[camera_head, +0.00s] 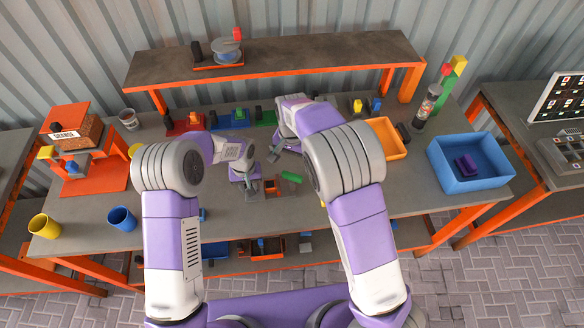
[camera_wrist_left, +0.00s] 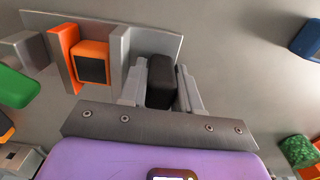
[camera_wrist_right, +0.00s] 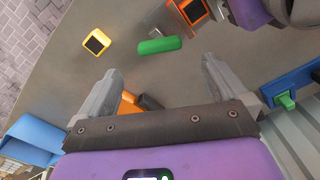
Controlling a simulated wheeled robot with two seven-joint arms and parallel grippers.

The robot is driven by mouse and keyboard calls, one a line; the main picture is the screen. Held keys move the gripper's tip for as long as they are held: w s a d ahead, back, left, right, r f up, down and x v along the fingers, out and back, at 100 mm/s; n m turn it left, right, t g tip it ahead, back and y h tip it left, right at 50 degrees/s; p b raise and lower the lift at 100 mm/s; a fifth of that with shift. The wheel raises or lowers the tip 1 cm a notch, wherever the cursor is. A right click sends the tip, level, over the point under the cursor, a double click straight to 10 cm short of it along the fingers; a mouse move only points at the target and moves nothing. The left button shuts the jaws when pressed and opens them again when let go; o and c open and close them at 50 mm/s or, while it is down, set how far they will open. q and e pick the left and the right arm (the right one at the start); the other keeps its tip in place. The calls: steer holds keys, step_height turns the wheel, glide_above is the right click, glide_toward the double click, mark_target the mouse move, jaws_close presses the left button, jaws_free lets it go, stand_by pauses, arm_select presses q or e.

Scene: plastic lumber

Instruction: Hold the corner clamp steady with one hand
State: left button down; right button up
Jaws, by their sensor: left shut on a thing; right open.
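The corner clamp (camera_head: 270,187) is a grey plate with orange parts near the middle of the bench. In the left wrist view its orange fence (camera_wrist_left: 64,58) and an orange block with a black face (camera_wrist_left: 93,62) show, with a black grip (camera_wrist_left: 160,82) beside them. My left gripper (camera_head: 250,193) is shut on that black grip, a finger on each side. A green bar (camera_head: 291,177) lies beside the clamp; it also shows in the right wrist view (camera_wrist_right: 160,46). My right gripper (camera_wrist_right: 160,78) is open and empty, above the bench behind the clamp.
A blue bin (camera_head: 470,175) and an orange tray (camera_head: 388,140) stand right. A yellow cup (camera_head: 44,226) and a blue cup (camera_head: 121,218) stand front left. A yellow block (camera_wrist_right: 96,42) lies near the green bar.

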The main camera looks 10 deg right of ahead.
steer(key=shift+r, duration=2.35)
arm_select(q)
steer(key=c, duration=0.7)
jaws_free()
step_height(320, 180, up, 12)
step_height(320, 180, up, 6)
steer(key=p, duration=0.4)
steer(key=shift+r+p, duration=0.25)
steer(key=shift+p, duration=0.15)
arm_select(e)
step_height(320, 180, up, 5)
steer(key=shift+f, duration=0.1)
